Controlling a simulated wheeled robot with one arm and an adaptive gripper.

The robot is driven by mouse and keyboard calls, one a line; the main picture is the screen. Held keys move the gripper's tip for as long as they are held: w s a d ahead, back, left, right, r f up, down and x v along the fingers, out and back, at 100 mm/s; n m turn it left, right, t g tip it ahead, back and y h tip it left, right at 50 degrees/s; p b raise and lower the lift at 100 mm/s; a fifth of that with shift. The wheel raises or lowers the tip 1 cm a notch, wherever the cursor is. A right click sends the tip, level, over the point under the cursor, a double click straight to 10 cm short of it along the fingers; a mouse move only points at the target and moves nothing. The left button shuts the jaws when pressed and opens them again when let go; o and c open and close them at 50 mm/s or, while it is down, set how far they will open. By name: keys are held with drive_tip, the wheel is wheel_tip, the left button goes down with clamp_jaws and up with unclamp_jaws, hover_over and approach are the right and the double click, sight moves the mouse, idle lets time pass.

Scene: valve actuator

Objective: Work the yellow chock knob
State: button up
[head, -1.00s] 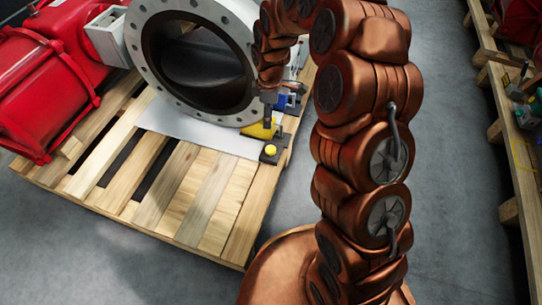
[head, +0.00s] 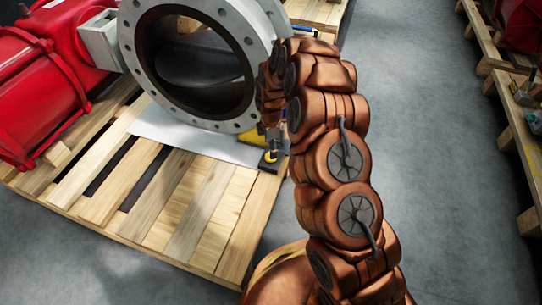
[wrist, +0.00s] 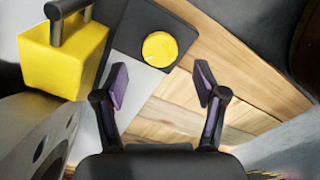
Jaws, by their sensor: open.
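The yellow chock knob (wrist: 160,49) is a small round knob on a dark flat plate (wrist: 140,20) at the pallet's edge. In the head view the knob (head: 271,156) shows small, just left of my arm. A yellow chock block (wrist: 62,52) with a dark bar handle stands left of the plate in the wrist view. My gripper (wrist: 161,88) is open and empty, its two purple-padded fingers spread below the knob in the wrist picture, apart from it. In the head view my gripper is mostly hidden behind or beside my copper arm.
A large grey flanged valve ring (head: 190,70) stands on the wooden pallet (head: 190,215), beside a red actuator (head: 40,90). The ring's flange edge (wrist: 40,140) is close at left in the wrist view. Grey floor is clear right of my arm.

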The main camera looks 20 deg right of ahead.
wheel_tip(320, 180, down, 5)
drive_tip(key=shift+r+b, duration=0.15)
drive_tip(key=shift+b, duration=0.6)
drive_tip(key=c, duration=1.1)
drive_tip(key=shift+r, duration=0.1)
drive_tip(key=shift+c, duration=0.2)
